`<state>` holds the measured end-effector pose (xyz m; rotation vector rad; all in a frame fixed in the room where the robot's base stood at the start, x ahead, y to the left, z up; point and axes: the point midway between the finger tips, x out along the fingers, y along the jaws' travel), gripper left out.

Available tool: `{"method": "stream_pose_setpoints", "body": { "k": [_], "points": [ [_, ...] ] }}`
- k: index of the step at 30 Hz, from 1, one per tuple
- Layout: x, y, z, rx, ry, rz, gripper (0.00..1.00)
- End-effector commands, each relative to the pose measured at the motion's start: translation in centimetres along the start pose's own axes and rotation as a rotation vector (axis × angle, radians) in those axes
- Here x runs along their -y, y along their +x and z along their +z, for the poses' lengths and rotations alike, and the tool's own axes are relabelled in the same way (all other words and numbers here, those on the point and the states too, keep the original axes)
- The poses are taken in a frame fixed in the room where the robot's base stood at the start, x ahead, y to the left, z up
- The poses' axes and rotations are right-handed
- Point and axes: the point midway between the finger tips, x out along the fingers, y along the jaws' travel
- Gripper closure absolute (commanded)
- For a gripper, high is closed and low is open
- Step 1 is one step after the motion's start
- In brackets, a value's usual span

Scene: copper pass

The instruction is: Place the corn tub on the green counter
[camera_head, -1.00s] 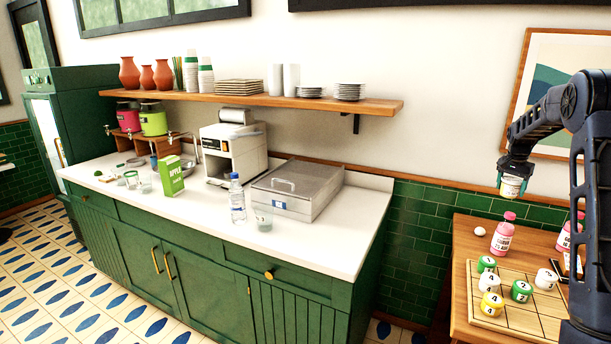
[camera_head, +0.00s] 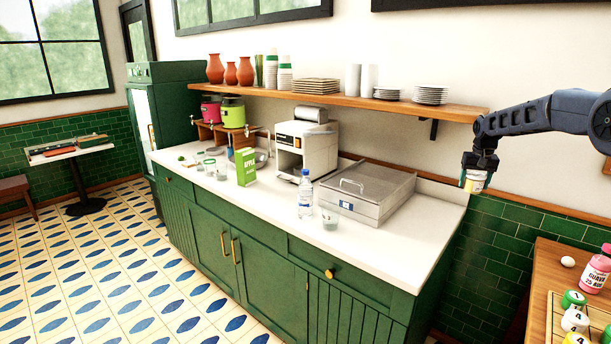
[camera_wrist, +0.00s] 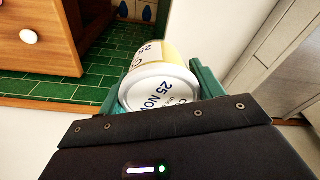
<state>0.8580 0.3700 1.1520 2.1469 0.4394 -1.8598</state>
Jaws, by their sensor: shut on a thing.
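My gripper (camera_head: 479,163) is shut on the corn tub (camera_head: 474,181), a small white and yellow tub. In the head view it holds the tub in the air by the right end of the green counter (camera_head: 387,260), which has green cabinets and a white top. In the wrist view the tub (camera_wrist: 163,75) sits between the green fingers of the gripper (camera_wrist: 163,92), its white printed lid facing the camera. The label is only partly readable.
A steel box (camera_head: 367,190), a water bottle (camera_head: 305,195), a glass (camera_head: 330,216) and a green carton (camera_head: 245,166) stand on the counter. Its front right top is bare. A wooden shelf (camera_head: 440,105) hangs above. A wooden table (camera_head: 545,262) with bottles is at the right.

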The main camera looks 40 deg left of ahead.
Motion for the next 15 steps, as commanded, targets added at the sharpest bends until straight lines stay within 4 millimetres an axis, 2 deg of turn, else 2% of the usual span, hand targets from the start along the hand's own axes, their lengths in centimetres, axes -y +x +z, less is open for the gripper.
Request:
{"method": "stream_pose_setpoints", "body": {
  "k": [1,6,10,15],
  "points": [
    [2.6,-0.2,0.1,-0.002,-0.048,-0.008,0.61],
    [9.6,-0.8,1.0,-0.003,-0.196,-0.03,0.61],
    [13.8,-1.2,1.9,-0.005,-0.286,-0.044,0.61],
    [17.0,-1.5,2.6,-0.008,-0.355,-0.055,0.61]
  ]
}}
